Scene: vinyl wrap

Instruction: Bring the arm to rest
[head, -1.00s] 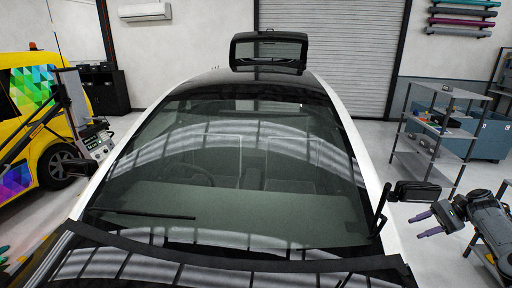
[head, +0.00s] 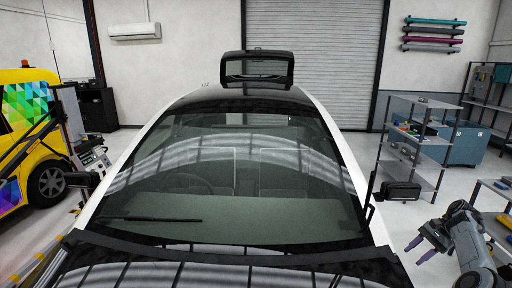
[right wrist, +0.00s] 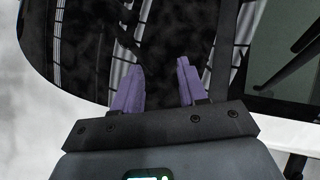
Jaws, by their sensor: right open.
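My right arm (head: 468,245) is at the right edge of the head view, beside the car's front right corner. My right gripper (head: 417,250) has two purple fingers, apart with nothing between them, pointing left toward the car. In the right wrist view the right gripper (right wrist: 160,68) is also open and empty, with dark glossy car surfaces beyond its fingers. I cannot tell its exact distance from the car. My left gripper is not in view.
The car (head: 240,222) fills the middle, with its rear hatch (head: 256,68) raised. Its right mirror (head: 400,191) sticks out near my right gripper. A grey shelf rack (head: 410,150) stands at right. A yellow vehicle (head: 25,125) is at left. Floor shows between car and rack.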

